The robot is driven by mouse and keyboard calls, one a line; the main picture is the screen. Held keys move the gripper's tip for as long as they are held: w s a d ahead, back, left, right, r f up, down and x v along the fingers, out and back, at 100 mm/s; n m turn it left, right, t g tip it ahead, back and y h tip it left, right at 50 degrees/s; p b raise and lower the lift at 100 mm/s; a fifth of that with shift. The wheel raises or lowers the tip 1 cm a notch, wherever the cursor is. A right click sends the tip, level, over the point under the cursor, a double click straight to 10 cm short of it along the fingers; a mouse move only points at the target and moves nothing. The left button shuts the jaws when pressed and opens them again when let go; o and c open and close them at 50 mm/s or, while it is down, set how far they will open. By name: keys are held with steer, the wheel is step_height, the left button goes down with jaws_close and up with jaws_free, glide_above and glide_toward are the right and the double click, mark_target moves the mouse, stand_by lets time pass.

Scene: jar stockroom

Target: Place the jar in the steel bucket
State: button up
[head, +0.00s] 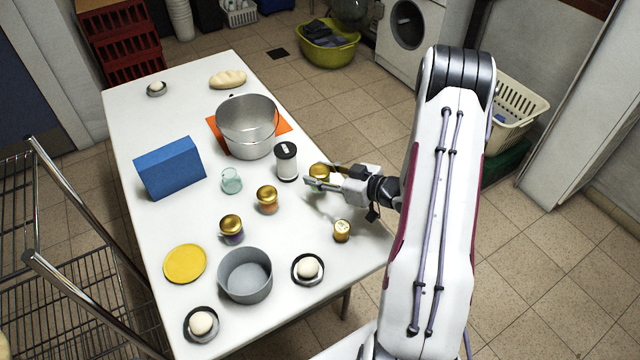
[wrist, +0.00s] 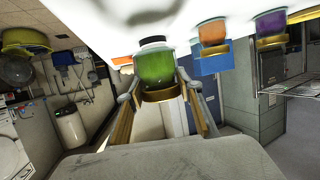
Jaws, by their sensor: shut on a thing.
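A green jar with a gold lid (wrist: 157,72) is between the fingers of my gripper (wrist: 158,95) in the wrist view, which shows the scene upside down. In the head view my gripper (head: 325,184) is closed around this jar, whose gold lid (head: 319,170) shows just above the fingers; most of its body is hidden. I cannot tell whether its base touches the table. The steel bucket (head: 247,128) stands upright on an orange mat (head: 284,126), up and left of my gripper. Its visible inside looks empty.
A black-lidded canister (head: 286,163) stands between my gripper and the bucket.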

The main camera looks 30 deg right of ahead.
steer(key=shift+f, duration=0.25)
steer(key=shift+f, duration=1.8)
steer(key=shift+f, duration=0.2)
steer(key=o, duration=1.4)
steer(key=shift+c, duration=0.2)
steer(key=shift+v, duration=3.95)
steer(key=shift+w+d, duration=0.1)
steer(key=shift+d, duration=0.05)
steer(key=shift+w+r, duration=0.1)
